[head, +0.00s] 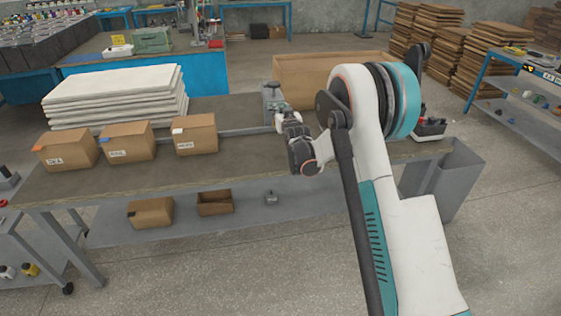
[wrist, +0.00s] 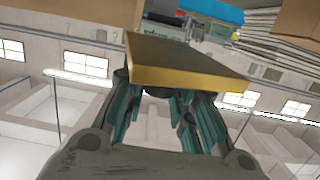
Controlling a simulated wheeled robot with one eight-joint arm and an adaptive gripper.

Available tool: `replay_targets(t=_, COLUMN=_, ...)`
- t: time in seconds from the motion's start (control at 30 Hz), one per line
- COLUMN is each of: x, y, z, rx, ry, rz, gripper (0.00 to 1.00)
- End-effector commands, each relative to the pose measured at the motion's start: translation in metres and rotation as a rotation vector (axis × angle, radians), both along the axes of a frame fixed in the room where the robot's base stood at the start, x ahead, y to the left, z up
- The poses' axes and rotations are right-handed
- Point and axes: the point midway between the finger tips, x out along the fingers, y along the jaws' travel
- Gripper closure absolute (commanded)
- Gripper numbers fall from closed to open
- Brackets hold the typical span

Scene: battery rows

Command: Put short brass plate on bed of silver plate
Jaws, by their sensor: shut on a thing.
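In the wrist view, a flat brass plate (wrist: 190,78) with a gold-coloured edge and a darker broad face is held between the teal-lined fingers of my gripper (wrist: 160,94). The plate lies crosswise at the fingertips and looks tilted in that view. In the head view, my gripper (head: 281,118) is small, over the back part of the workbench; the plate cannot be made out there. A grey upright device (head: 271,93) stands just behind it. I cannot identify the silver plate or its bed in either view; my arm covers part of the bench.
Three labelled cardboard boxes (head: 127,143) stand on the workbench (head: 240,172), left of my gripper. A white stack of sheets (head: 115,95) is behind them. A red-and-black device (head: 430,128) sits at the bench's right end.

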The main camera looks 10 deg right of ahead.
Motion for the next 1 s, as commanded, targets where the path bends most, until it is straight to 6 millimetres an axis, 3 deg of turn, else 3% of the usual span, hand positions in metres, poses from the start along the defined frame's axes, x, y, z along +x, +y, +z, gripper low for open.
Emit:
replay_targets(t=0.1, x=0.014, y=0.0, z=-0.005, rx=0.0, ry=-0.001, rz=0.0, gripper=1.0)
replay_targets(t=0.23, x=0.019, y=0.0, z=-0.018, rx=0.0, ry=-0.001, rz=0.0, gripper=1.0)
replay_targets(t=0.7, x=0.018, y=0.0, z=-0.129, rx=0.0, ry=-0.001, rz=0.0, gripper=1.0)
replay_targets(t=0.83, x=0.018, y=0.0, z=-0.151, rx=0.0, ry=-0.001, rz=0.0, gripper=1.0)
replay_targets(t=1.0, x=0.018, y=0.0, z=-0.163, rx=0.0, ry=-0.001, rz=0.0, gripper=1.0)
